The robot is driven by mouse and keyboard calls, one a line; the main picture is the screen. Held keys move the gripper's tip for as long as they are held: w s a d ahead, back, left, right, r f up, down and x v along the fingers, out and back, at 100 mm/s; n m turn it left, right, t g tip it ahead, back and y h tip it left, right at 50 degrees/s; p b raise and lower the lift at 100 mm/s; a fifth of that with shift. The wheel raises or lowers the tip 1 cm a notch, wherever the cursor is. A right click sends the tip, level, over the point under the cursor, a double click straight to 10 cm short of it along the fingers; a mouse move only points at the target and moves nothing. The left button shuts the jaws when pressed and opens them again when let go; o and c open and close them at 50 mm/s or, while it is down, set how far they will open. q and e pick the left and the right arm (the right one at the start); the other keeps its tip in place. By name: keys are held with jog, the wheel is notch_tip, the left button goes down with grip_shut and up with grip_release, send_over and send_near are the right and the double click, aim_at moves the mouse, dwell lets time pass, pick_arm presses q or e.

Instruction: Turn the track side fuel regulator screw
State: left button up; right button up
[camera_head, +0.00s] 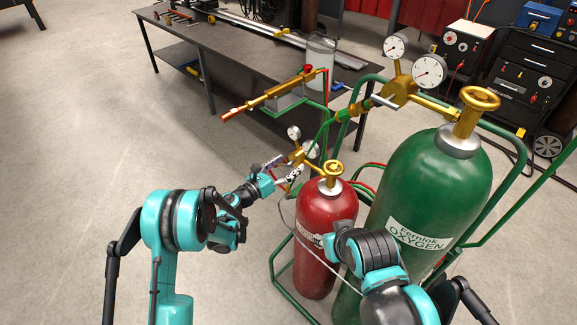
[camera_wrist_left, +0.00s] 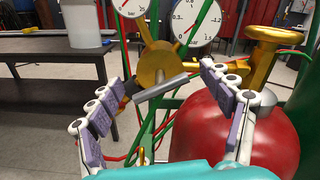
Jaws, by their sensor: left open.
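The brass fuel regulator (camera_head: 300,157) with two white gauges sits on top of the red cylinder (camera_head: 325,222). In the left wrist view, its brass body (camera_wrist_left: 158,65) faces me, and the silver bar of its screw (camera_wrist_left: 160,88) lies across the front, tilted up to the right. My left gripper (camera_head: 281,171) is at the regulator's front. In the left wrist view, my left gripper (camera_wrist_left: 160,80) is open, with one finger on each side of the bar. I cannot tell whether either finger touches it.
A green oxygen cylinder (camera_head: 428,195) with its own regulator (camera_head: 398,88) stands to the right in the same green cart (camera_head: 280,279). A brass torch (camera_head: 275,95) and hoses are above and behind. A dark workbench (camera_head: 225,45) stands behind. Floor at left is clear.

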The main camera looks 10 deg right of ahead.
pick_arm(q)
jog(key=shift+d, duration=0.1)
jog(key=c, duration=1.2)
jog(key=shift+n, duration=0.4)
